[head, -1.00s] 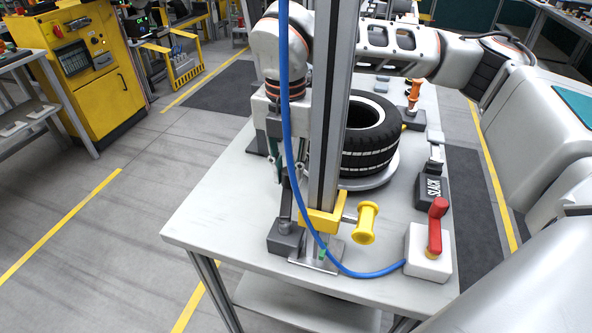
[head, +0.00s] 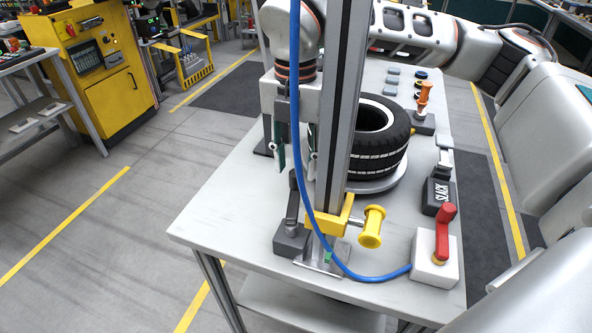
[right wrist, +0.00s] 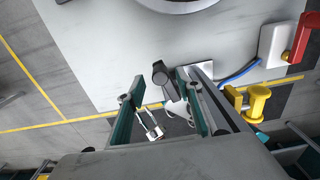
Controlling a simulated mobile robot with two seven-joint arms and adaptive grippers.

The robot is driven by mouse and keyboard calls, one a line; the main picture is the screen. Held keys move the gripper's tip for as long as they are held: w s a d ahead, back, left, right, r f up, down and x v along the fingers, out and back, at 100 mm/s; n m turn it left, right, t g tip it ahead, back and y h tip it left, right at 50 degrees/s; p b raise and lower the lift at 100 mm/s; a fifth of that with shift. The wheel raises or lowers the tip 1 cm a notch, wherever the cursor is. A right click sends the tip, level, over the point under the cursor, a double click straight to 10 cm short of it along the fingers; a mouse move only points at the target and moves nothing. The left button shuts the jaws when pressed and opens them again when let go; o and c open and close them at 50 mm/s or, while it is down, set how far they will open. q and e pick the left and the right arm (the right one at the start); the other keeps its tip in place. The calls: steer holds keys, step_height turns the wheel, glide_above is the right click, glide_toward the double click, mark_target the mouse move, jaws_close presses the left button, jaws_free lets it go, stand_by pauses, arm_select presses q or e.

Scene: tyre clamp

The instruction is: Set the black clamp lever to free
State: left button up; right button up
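The black clamp lever (head: 292,205) stands up, leaning slightly, from its dark grey base (head: 290,240) at the table's near left, just left of the metal post. My right gripper (head: 297,168) hangs above it with fingers pointing down. The fingers are apart, and nothing is gripped. In the right wrist view, the lever's round end (right wrist: 160,70) shows between the two spread fingertips of the right gripper (right wrist: 158,88), with a gap on each side. Whether the tips reach down past the lever's end is unclear. My left gripper is not in view.
The upright post (head: 343,110) with a yellow bracket (head: 325,222) and yellow knob (head: 372,227) stands close right of the lever. A blue cable (head: 297,100) hangs before it. The tyre (head: 385,150), SLACK block (head: 438,193) and red-handled switch (head: 445,232) are farther right.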

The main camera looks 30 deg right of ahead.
step_height(320, 180, up, 9)
stand_by(0.3)
stand_by(0.4)
